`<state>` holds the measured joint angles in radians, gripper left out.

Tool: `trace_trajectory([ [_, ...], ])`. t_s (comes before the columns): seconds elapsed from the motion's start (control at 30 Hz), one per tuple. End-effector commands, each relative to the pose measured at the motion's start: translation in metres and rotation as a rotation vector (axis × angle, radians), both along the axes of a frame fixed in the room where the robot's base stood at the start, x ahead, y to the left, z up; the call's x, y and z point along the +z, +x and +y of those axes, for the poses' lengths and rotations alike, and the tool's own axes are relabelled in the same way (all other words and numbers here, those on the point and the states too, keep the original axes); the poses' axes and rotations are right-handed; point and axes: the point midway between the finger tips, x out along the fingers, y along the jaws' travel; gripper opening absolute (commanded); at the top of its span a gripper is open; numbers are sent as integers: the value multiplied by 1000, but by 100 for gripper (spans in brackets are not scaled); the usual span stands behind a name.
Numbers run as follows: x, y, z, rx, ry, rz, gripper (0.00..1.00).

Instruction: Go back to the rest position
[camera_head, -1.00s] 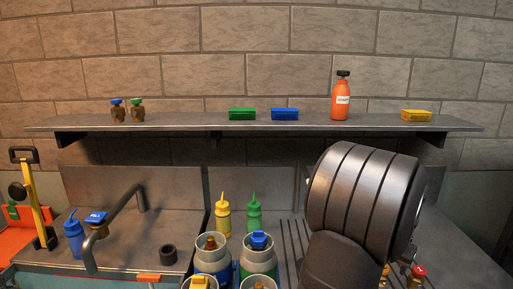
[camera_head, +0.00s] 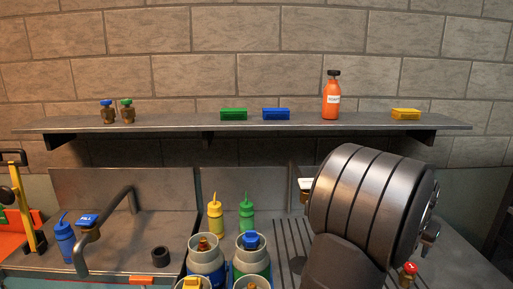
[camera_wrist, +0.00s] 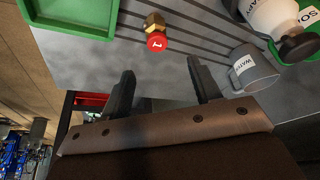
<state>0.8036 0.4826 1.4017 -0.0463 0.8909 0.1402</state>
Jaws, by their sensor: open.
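My gripper (camera_wrist: 163,88) shows in the wrist view with its two dark fingers apart and nothing between them. A brass fitting with a red cap marked 1 (camera_wrist: 156,41) stands on the grey surface beyond the fingertips, apart from them. It seems to be the red-capped fitting (camera_head: 408,273) at the lower right of the head view. In the head view my large grey arm link fills the right middle and hides part of the worktop; the fingers are not visible there.
A grey mug labelled WATER (camera_wrist: 252,70) stands near the right finger. A green tray (camera_wrist: 72,28) and a white bottle (camera_wrist: 275,18) lie beyond. In the head view, a shelf (camera_head: 170,124) holds an orange bottle (camera_head: 331,100); several squeeze bottles and canisters stand below.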

Motion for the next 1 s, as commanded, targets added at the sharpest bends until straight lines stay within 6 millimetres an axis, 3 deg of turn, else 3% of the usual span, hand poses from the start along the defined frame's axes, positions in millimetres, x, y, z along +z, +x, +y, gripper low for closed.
trace_trajectory([
  [0.7, 2, 126, -22, -278, -25, -6, 57],
  [1.0, -46, 124, -22, -284, -24, -4, 57],
])
